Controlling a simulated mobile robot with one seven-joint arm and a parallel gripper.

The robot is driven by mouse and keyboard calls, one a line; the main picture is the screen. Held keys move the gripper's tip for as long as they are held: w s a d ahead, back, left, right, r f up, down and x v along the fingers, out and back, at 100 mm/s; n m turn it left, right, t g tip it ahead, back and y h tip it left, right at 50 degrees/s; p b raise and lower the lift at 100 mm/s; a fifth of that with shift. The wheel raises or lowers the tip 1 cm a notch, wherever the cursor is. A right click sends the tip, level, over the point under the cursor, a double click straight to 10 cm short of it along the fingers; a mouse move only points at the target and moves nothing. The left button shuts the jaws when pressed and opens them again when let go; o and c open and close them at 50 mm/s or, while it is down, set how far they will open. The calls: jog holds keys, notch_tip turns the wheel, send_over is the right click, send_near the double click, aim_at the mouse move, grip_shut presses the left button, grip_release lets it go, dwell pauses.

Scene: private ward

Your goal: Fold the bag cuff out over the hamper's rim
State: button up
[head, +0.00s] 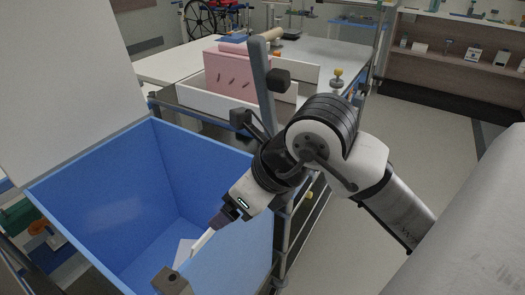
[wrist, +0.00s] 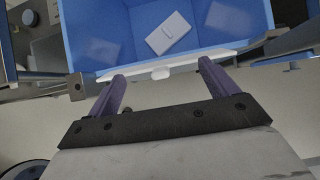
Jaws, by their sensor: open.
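The hamper (head: 110,200) is a blue open-topped box at the lower left of the head view, with its inside showing. In the wrist view its blue wall (wrist: 90,20) fills the top. A narrow white strip, apparently the bag cuff (head: 201,242), lies along the rim nearest my gripper. In the wrist view the cuff (wrist: 205,61) crosses in front of the fingertips, with a small rounded tab at its middle. My gripper (head: 218,221) is at this rim. Its purple fingers (wrist: 161,70) are apart, one on each side of the tab; contact cannot be told.
A white panel (head: 70,75) stands upright behind the hamper. A flat white item (wrist: 168,33) lies on the hamper's floor. A cart (head: 215,112) with a pink box (head: 232,76) and a grey post stands close behind my arm. Open floor (head: 425,130) lies to the right.

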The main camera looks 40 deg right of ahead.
notch_tip(320, 180, up, 8)
jog(key=p, duration=0.3)
jog(key=shift+p, duration=0.35)
